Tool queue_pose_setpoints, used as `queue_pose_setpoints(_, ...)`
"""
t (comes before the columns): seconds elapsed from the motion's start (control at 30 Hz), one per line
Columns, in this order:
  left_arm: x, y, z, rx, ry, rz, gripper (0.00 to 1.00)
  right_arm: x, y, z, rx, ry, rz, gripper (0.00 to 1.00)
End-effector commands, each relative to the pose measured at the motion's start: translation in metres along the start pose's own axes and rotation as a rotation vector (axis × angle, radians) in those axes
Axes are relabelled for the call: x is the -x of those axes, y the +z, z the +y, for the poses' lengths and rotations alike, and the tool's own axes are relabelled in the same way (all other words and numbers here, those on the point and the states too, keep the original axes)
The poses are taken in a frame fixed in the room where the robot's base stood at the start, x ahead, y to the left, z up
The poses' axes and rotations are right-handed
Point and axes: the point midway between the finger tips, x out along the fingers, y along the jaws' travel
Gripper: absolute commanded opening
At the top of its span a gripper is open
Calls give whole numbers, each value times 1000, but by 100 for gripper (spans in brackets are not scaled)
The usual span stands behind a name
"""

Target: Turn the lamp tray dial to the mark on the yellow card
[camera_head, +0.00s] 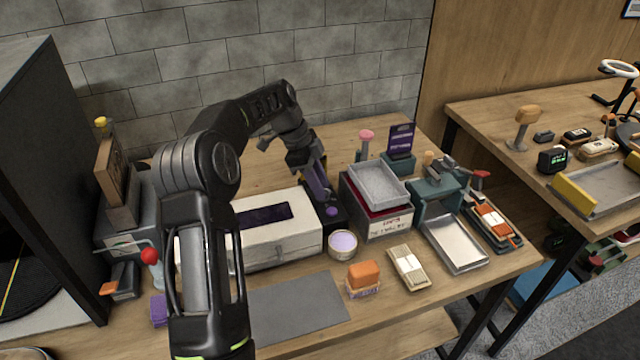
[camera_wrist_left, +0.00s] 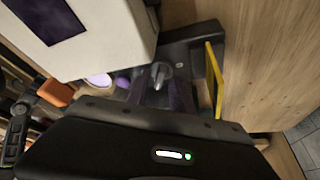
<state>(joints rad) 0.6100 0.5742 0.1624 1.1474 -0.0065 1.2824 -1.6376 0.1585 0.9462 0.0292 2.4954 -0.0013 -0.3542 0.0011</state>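My left gripper (camera_head: 320,192) reaches down at the back middle of the table, over a dark base (camera_head: 341,218) between the white box and the grey-tray stand. A small purple round part (camera_head: 332,211) shows on that base. In the left wrist view, a grey knob-like piece (camera_wrist_left: 158,75), perhaps the dial, stands amid dark parts. A thin yellow panel (camera_wrist_left: 214,78), perhaps the yellow card, is seen nearly edge-on beside it. No mark is readable. My right gripper is out of view.
The white box (camera_head: 285,249) stands close on the left, and the stand with a grey tray (camera_head: 378,185) close on the right. A lavender-topped jar (camera_head: 342,244) and an orange brush (camera_head: 363,277) are in front. The grey mat (camera_head: 295,304) is bare.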

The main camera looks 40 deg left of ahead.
Motion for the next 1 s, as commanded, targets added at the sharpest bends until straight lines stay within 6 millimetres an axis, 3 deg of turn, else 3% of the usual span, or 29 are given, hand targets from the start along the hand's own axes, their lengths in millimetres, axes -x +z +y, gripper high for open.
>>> queue_pose_setpoints(0.43,8,0,0,0,0,1,33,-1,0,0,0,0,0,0)
queue_pose_setpoints(0.57,25,0,-1,0,-3,0,33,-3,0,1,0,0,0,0)
queue_pose_setpoints(0.8,70,-3,0,1,1,0,33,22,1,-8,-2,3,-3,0)
queue_pose_setpoints(1.0,79,-1,0,1,1,0,33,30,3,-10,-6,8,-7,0)
